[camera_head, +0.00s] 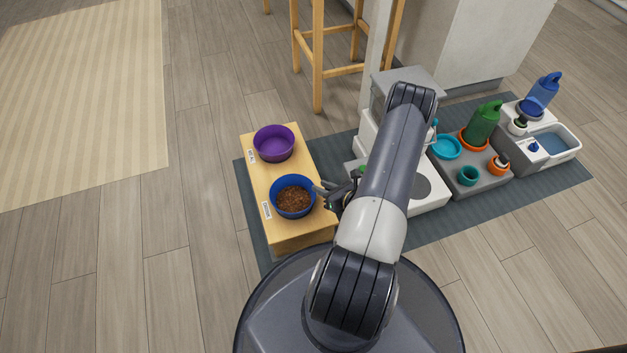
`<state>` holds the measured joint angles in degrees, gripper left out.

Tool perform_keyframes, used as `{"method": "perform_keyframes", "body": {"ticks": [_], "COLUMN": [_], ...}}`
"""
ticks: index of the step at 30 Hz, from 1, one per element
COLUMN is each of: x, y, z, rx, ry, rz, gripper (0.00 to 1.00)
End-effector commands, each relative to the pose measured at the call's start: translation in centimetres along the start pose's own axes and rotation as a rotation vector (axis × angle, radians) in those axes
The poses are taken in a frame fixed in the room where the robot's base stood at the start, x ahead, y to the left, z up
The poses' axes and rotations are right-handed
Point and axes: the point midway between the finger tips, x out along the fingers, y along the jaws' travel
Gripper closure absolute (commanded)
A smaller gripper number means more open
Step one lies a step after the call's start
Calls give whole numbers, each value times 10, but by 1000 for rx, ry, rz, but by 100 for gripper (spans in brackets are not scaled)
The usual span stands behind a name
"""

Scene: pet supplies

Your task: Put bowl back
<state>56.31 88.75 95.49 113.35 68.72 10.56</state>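A blue bowl (292,197) filled with brown kibble sits on the near part of a light wooden stand (266,180). A purple bowl (274,144), which looks empty, sits on the far part of the same stand. My gripper (326,192) is at the right side of the blue bowl, with its fingertips at or very near the rim. My arm comes over from the right and hides part of the gripper. I cannot tell whether the fingers are closed on the rim or apart from it.
The stand is on a dark grey mat (450,222). A wooden stool (318,60) stands behind. Floor at left is clear.

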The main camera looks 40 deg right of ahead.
Motion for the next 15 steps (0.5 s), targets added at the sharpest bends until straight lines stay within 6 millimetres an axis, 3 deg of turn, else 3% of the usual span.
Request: {"method": "perform_keyframes", "body": {"ticks": [6,15], "x": [-37,-54], "y": [-1,0], "z": [2,0], "rx": [1,0], "ry": [-1,0], "rz": [-4,0], "gripper": [74,74]}}
